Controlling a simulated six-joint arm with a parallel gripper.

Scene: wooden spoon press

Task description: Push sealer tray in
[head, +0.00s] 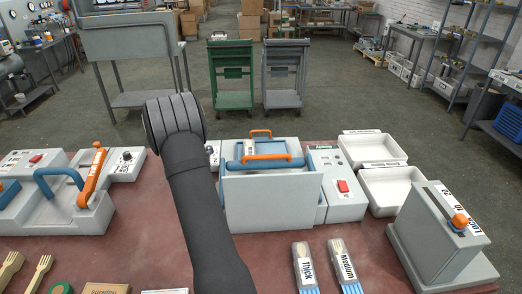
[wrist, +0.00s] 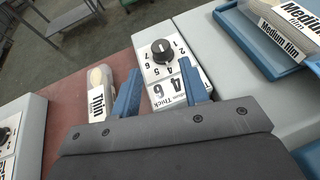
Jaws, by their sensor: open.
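The sealer (head: 270,203) is a pale grey box in the middle of the table. Behind its upright front panel lies a blue tray (head: 235,165) with an orange handle (head: 279,157); how far in the tray sits is hard to tell. In the wrist view a blue tray (wrist: 262,57) at upper right holds a pack labelled Medium film (wrist: 288,24). My gripper (wrist: 160,66) is open and empty, its blue fingers on either side of a black dial's label panel, left of the tray. Contact with the panel is unclear. In the head view my arm hides the fingers.
A control box with a red switch (head: 343,186) adjoins the sealer's right side. White bins (head: 393,187) stand farther right, then a grey lockout box (head: 437,238). A press with an orange lever (head: 93,178) is at left. Thick and Medium packs (head: 304,267) lie in front.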

